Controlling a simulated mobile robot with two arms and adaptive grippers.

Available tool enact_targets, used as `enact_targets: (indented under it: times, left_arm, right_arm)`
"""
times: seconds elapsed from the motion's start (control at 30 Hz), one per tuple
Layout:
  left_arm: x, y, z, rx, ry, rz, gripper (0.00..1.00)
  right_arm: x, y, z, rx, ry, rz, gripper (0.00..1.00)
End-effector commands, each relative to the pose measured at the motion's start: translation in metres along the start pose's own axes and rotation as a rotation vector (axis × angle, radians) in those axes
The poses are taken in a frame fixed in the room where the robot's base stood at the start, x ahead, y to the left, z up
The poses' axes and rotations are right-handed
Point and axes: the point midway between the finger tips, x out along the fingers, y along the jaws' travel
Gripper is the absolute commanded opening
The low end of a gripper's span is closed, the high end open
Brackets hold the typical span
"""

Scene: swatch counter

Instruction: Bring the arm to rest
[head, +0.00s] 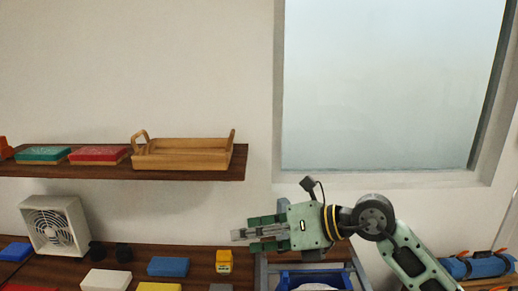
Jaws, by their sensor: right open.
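My right arm (405,250) comes in from the lower right, with pale green links and a dark round joint. Its right gripper (242,228) points left, above the right part of the counter. The gripper is open, and I see nothing held between its fingers. My left gripper is not in view.
A wall shelf (60,165) holds a wooden tray (185,160), a red swatch box (98,154) and a green one (43,154). Below, the counter (190,258) carries a white fan (55,226), a blue block (168,266), a white block (106,279) and a yellow item (224,262). A blue bin (315,280) sits under the gripper.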

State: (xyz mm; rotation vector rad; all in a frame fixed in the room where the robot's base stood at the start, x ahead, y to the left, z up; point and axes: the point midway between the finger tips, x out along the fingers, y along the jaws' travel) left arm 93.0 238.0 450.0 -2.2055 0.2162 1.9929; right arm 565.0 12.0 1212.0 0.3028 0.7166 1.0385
Motion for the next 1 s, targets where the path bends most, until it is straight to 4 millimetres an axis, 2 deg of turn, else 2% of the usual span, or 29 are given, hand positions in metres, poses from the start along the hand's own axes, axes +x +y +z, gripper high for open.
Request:
enact_targets:
  times: [0.03,0.07,0.13,0.2,0.27,0.37,0.47,0.53,0.57,0.6,0.67,0.7,0.77,0.8,0.87,0.9,0.97,1.0]
  left_arm:
    - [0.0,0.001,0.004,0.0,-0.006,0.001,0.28]
    - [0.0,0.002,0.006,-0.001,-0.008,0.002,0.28]
    - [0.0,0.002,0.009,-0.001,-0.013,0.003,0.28]
    - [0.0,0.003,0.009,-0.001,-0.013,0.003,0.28]
    - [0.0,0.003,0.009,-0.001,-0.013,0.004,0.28]
    - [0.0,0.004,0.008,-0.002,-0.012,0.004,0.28]
    - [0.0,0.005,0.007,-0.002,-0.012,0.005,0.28]
    - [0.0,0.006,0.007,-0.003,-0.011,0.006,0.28]
    - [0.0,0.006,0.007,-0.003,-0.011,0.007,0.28]
    - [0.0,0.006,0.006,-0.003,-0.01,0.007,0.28]
    - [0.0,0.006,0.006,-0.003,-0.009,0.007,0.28]
    - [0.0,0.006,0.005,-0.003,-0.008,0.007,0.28]
    - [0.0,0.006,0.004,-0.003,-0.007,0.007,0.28]
    - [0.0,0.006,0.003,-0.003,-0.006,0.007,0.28]
    - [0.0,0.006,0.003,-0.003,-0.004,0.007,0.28]
    - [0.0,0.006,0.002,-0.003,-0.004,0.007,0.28]
    - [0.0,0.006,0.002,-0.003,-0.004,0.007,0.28]
    - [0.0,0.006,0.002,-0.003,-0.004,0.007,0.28]
  right_arm:
    - [0.006,0.022,-0.002,0.05,-0.063,0.108,0.45]
    - [0.007,0.036,0.001,0.085,-0.11,0.174,0.45]
    - [0.001,0.064,0.011,0.189,-0.239,0.327,0.45]
    - [-0.014,0.081,0.024,0.313,-0.38,0.459,0.45]
    - [-0.032,0.085,0.036,0.435,-0.506,0.555,0.45]
    - [-0.067,0.069,0.051,0.666,-0.72,0.668,0.45]
    - [-0.101,0.028,0.05,0.924,-0.935,0.721,0.45]
    - [-0.121,-0.01,0.037,1.121,-1.081,0.721,0.45]
    - [-0.129,-0.028,0.028,1.206,-1.141,0.71,0.45]
    - [-0.137,-0.052,0.012,1.324,-1.218,0.686,0.45]
    - [-0.145,-0.086,-0.018,1.499,-1.324,0.633,0.45]
    - [-0.149,-0.107,-0.041,1.607,-1.385,0.587,0.45]
    - [-0.152,-0.132,-0.079,1.766,-1.463,0.506,0.45]
    - [-0.153,-0.146,-0.106,1.868,-1.508,0.443,0.45]
    - [-0.153,-0.162,-0.15,2.016,-1.563,0.338,0.45]
    - [-0.152,-0.17,-0.18,2.111,-1.593,0.259,0.45]
    - [-0.15,-0.175,-0.225,2.248,-1.624,0.135,0.45]
    - [-0.148,-0.175,-0.254,2.329,-1.636,0.05,0.45]
